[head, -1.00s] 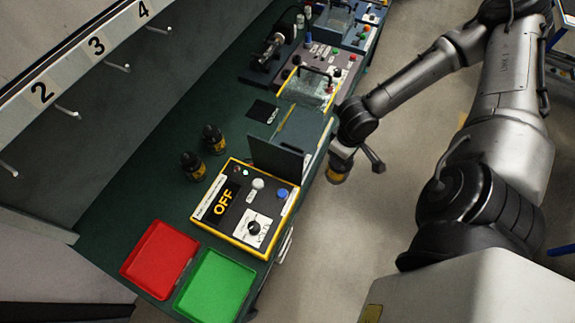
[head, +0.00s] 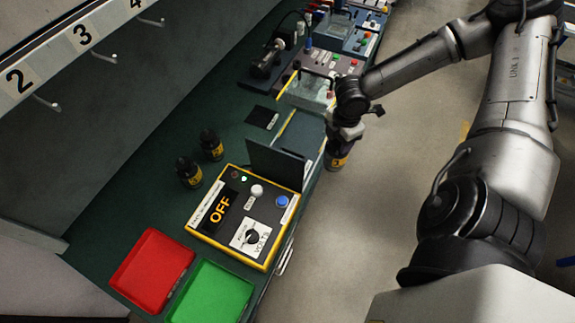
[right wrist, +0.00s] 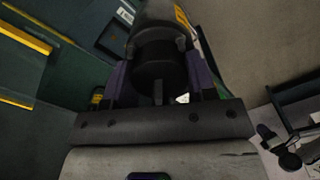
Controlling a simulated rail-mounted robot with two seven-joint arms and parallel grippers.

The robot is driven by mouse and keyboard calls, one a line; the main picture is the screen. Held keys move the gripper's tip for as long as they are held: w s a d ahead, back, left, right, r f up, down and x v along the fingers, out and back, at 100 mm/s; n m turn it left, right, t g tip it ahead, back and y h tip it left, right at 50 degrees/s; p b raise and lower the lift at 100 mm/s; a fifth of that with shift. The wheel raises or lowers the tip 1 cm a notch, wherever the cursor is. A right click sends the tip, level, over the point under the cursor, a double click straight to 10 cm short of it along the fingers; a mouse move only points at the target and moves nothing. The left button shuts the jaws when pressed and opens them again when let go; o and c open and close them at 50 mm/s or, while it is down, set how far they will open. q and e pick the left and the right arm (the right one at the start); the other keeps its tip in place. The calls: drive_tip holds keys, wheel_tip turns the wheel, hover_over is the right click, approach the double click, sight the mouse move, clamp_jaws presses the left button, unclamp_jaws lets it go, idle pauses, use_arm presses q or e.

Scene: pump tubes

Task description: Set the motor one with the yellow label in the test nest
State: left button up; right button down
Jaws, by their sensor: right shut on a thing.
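My right gripper (head: 343,134) is shut on a dark motor with a yellow label (head: 337,156). It holds the motor beside the bench's right edge, over the floor. In the right wrist view the motor (right wrist: 158,62) sits between the fingers, its yellow label at the top. Two more dark motors with yellow labels stand upright on the bench, one (head: 211,146) behind the other (head: 189,173). My left gripper is not in view.
A yellow-edged control box (head: 246,217) reads OFF. A red tray (head: 152,270) and a green tray (head: 210,294) lie at the near end. Numbered hooks (head: 104,56) line the wall. Other equipment (head: 265,66) stands farther along the bench.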

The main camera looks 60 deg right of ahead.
drive_tip(key=n, duration=0.1)
drive_tip(key=w+n, duration=0.1)
drive_tip(key=n, duration=0.2)
drive_tip(key=shift+w+r+n, duration=0.2)
drive_tip(key=shift+w+n, duration=0.05)
drive_tip(key=shift+n, duration=0.15)
drive_tip(key=n, duration=0.2)
drive_tip(key=w+n, duration=0.1)
drive_tip(key=n, duration=0.1)
drive_tip(key=shift+a+n, duration=0.2)
drive_tip(key=shift+n, duration=0.1)
drive_tip(key=w+a+f+n+b, duration=0.1)
drive_tip(key=w+f+n+b, duration=0.1)
drive_tip(key=w+f+n, duration=0.8)
drive_tip(key=w+n, duration=0.1)
drive_tip(key=w, duration=0.2)
drive_tip(key=shift+f, duration=0.4)
drive_tip(key=shift+w+a+f, duration=0.1)
drive_tip(key=shift+f, duration=0.05)
